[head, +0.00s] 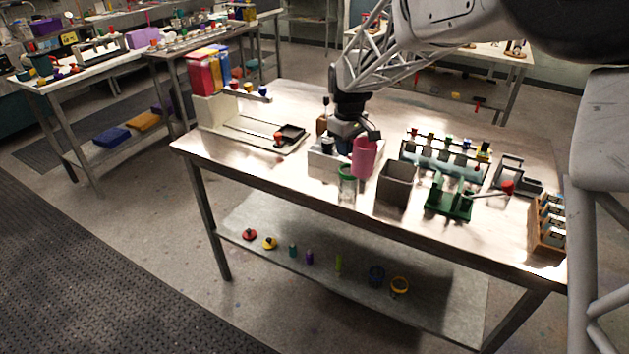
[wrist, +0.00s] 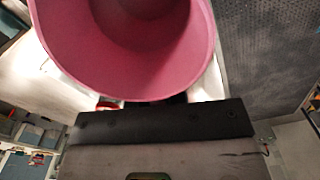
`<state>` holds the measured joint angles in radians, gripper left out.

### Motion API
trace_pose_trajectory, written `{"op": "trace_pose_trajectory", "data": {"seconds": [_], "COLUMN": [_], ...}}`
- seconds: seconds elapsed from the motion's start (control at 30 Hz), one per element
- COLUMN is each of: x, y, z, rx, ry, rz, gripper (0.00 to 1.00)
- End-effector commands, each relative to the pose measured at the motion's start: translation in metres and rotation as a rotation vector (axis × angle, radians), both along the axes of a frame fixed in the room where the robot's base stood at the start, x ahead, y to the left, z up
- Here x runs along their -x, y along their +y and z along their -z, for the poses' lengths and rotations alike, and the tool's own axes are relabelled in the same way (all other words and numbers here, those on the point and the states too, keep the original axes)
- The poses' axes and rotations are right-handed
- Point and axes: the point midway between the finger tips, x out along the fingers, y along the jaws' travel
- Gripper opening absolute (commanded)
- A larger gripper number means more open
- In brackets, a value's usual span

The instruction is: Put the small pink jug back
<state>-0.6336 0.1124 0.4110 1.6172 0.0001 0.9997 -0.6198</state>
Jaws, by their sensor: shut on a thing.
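The small pink jug (head: 364,157) is in my gripper (head: 366,137), over the front middle of the metal table in the head view. It hangs just above and to the right of a clear jar with a green rim (head: 347,184). In the wrist view the pink jug (wrist: 140,85) fills the top of the picture, its round open mouth facing the camera. My gripper is shut on the jug; the fingertips are mostly hidden. A pale grey box-like holder (head: 322,165) stands behind and left of the jug, partly covered by it and my arm.
A grey open bin (head: 396,184) stands right of the jug, with a green press with a red-knobbed lever (head: 450,200) beyond it. A rack of coloured-topped bottles (head: 441,152) is behind. A wooden rack (head: 547,225) is at the right edge.

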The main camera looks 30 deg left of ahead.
Motion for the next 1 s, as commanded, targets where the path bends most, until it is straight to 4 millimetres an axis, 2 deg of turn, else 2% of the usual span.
{"op": "trace_pose_trajectory", "data": {"seconds": [0.1, 0.3, 0.5, 0.7, 1.0], "x": [0.029, 0.073, 0.102, 0.113, 0.113], "y": [0.018, 0.036, 0.044, 0.046, 0.046], "z": [0.010, 0.030, 0.043, 0.049, 0.049], "rx": [0.001, 0.001, 0.000, 0.001, 0.001], "ry": [0.001, 0.001, 0.001, 0.001, 0.001], "rz": [-0.083, -0.208, -0.288, -0.318, -0.319], "gripper": [0.00, 0.00, 0.00, 0.00, 0.00]}}
